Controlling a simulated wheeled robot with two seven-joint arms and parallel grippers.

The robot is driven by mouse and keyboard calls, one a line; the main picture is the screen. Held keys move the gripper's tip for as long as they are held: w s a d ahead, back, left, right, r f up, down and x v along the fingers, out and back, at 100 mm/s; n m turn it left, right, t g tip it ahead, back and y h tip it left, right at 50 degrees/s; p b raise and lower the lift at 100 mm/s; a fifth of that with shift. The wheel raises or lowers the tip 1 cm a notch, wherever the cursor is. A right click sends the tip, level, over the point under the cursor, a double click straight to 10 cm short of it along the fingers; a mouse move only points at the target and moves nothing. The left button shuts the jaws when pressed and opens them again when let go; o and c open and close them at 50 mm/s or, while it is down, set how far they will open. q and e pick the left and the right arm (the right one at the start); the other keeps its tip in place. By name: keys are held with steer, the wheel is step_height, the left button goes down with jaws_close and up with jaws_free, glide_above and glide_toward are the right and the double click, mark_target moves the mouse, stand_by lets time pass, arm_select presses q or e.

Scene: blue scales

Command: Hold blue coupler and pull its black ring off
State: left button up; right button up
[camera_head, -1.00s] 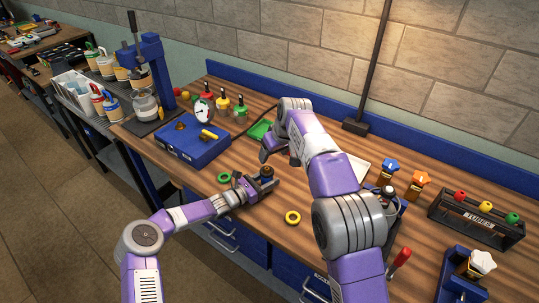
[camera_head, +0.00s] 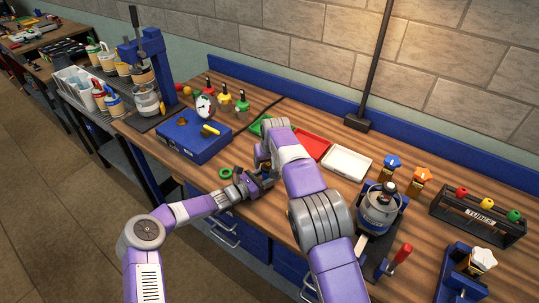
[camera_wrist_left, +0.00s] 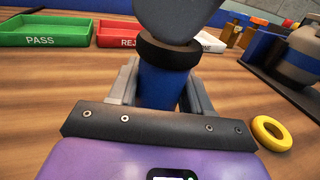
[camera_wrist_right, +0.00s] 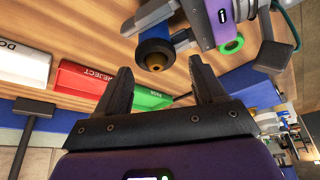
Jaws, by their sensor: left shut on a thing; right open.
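The blue coupler (camera_wrist_left: 160,86) stands upright between the fingers of my left gripper (camera_wrist_left: 160,92), which is shut on it. The black ring (camera_wrist_left: 168,52) sits around the coupler's top in the left wrist view. In the right wrist view the black ring (camera_wrist_right: 155,52) shows from above, with a brass-coloured piece (camera_wrist_right: 155,63) at its centre. My right gripper (camera_wrist_right: 162,85) is open and empty, close to the coupler and apart from it in that view. In the head view my right gripper (camera_head: 263,158) is close above my left gripper (camera_head: 256,182), and the coupler is mostly hidden.
A green ring (camera_head: 225,173) lies beside my left gripper, and a yellow ring (camera_wrist_left: 271,132) lies on the table. A green PASS tray (camera_wrist_left: 45,32), red REJECT tray (camera_head: 309,145) and white tray (camera_head: 346,163) stand behind. A blue case (camera_head: 194,141) is at left.

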mark_target(267, 165)
steer(key=shift+x, duration=1.15)
steer(key=c, duration=0.8)
arm_select(q)
steer(key=shift+d, duration=0.1)
arm_select(e)
steer(key=shift+s+a+r, duration=0.1)
steer(key=shift+r, duration=0.45)
steer(key=shift+a+r, duration=0.15)
steer(key=shift+r, duration=0.4)
steer(key=shift+c, duration=0.2)
steer(key=shift+d+r, duration=0.15)
steer(key=shift+r, duration=0.6)
steer(key=shift+d+r, duration=0.1)
steer(key=shift+r, duration=0.6)
arm_select(q)
steer(key=o, duration=1.3)
steer(key=v, duration=1.2)
